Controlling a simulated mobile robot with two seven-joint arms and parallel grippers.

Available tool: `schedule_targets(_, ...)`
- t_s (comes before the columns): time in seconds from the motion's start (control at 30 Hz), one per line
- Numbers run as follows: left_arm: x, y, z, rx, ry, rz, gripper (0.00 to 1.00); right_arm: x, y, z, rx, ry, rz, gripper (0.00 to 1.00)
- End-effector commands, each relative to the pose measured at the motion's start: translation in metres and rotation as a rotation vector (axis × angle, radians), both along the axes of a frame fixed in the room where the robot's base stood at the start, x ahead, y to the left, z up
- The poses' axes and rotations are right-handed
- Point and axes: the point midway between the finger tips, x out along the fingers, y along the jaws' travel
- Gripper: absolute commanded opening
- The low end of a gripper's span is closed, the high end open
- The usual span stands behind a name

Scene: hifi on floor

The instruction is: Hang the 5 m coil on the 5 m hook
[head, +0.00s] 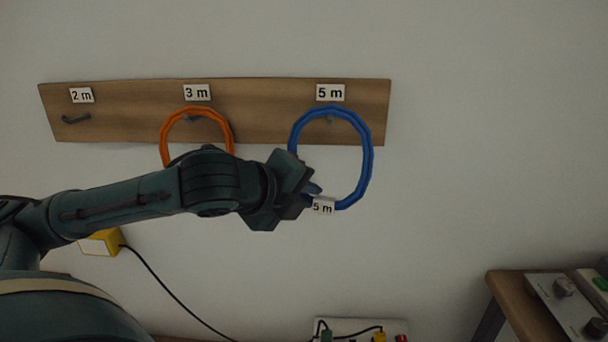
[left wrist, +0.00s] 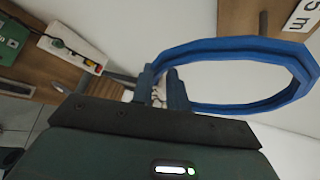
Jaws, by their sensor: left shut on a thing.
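The blue coil (head: 366,165), tagged "5 m", is held upright in front of the board, below the 5 m label (head: 330,92). My left gripper (head: 312,192) is shut on its lower left part, beside the tag (head: 323,207). The 5 m hook (head: 328,119) shows inside the ring's outline, just under its top. In the left wrist view, the coil (left wrist: 240,43) reaches out right from the fingers (left wrist: 161,88), and a grey peg (left wrist: 263,22) meets its upper edge in the picture. I cannot tell whether the coil is around the hook or only in front of it.
The wooden board (head: 262,125) is on the wall. An orange coil (head: 168,130) hangs at the 3 m hook (head: 192,118); the 2 m hook (head: 76,119) is bare. A power strip (head: 360,328) is below, and a wooden table (head: 515,290) is at lower right.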

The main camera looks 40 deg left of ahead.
Motion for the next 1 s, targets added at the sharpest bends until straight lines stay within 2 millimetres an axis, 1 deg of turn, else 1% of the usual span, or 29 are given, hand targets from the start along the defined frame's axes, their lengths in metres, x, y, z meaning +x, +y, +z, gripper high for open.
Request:
schedule_targets(0.03, 0.000, 0.002, 0.006, 0.006, 0.006, -0.002, 0.00, 0.000, -0.003, 0.010, -0.005, 0.009, -0.009, 0.49)
schedule_targets(0.07, 0.003, 0.002, 0.000, 0.002, 0.000, -0.002, 0.00, 0.000, -0.004, -0.001, -0.008, 0.014, -0.014, 0.49)
schedule_targets(0.2, 0.011, 0.007, -0.002, 0.000, -0.002, -0.001, 0.00, 0.000, -0.004, -0.007, -0.007, 0.016, -0.018, 0.49)
schedule_targets(0.37, 0.019, 0.012, -0.002, 0.000, -0.003, -0.001, 0.00, 0.002, -0.003, -0.007, -0.004, 0.012, -0.015, 0.49)
schedule_targets(0.63, 0.032, 0.020, -0.003, -0.001, -0.002, -0.002, 0.00, 0.004, 0.002, -0.001, 0.006, -0.007, -0.007, 0.49)
schedule_targets(1.0, 0.051, 0.031, -0.005, 0.000, -0.001, -0.003, 0.00, -0.001, 0.002, -0.007, 0.000, 0.001, 0.007, 0.49)
